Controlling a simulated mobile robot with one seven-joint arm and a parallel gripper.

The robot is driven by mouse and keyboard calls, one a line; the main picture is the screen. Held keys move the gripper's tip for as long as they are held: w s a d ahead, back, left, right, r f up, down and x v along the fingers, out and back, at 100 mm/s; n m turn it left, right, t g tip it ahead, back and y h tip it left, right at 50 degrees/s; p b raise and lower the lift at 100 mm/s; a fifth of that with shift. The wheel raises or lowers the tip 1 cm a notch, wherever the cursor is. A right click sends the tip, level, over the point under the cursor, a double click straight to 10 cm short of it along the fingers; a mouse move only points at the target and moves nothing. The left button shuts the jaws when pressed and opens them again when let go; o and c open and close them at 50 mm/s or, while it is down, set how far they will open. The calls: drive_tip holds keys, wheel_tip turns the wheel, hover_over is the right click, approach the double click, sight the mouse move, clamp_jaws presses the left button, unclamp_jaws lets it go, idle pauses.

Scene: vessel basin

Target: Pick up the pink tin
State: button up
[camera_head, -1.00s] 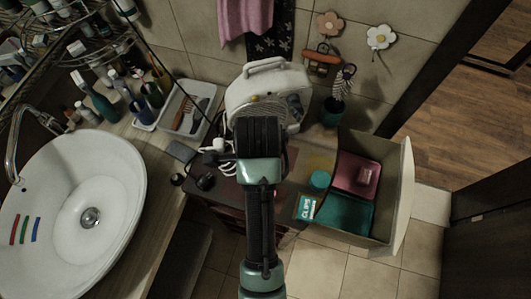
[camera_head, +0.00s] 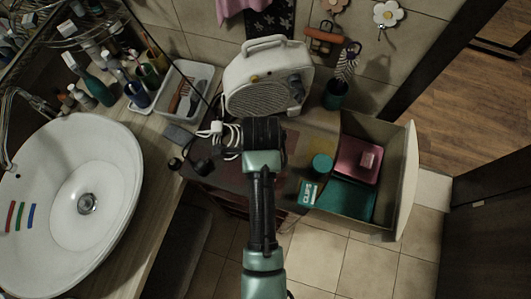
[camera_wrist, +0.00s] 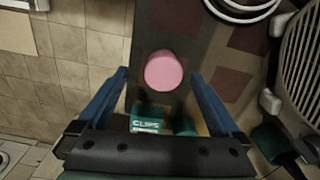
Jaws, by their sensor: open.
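The pink tin (camera_wrist: 164,70) is a round pink thing seen from above in the wrist view, on the dark patterned top of the cabinet. My gripper (camera_wrist: 159,74) is open, with its two blue fingers to the left and right of the tin's position in that view. The tin appears between the fingertips, and I cannot tell how far below them it is. In the head view my wrist (camera_head: 263,133) hangs over the cabinet top and hides the tin and the fingers.
A white fan heater (camera_head: 265,80) stands behind my wrist with a white cable. A teal CLIPS box (camera_head: 307,193) and a round teal tin (camera_head: 321,163) are to the right. An open drawer (camera_head: 408,180) holds pink and teal trays. A sink (camera_head: 50,205) is left.

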drive_tip(key=shift+w+d+f+p, duration=0.1)
drive_tip(key=shift+w+f+p, duration=0.05)
drive_tip(key=shift+f, duration=0.85)
drive_tip(key=shift+w+d+f+p, duration=0.1)
drive_tip(key=shift+f+p, duration=0.05)
drive_tip(key=shift+f, duration=0.8)
drive_tip(key=c, duration=1.4)
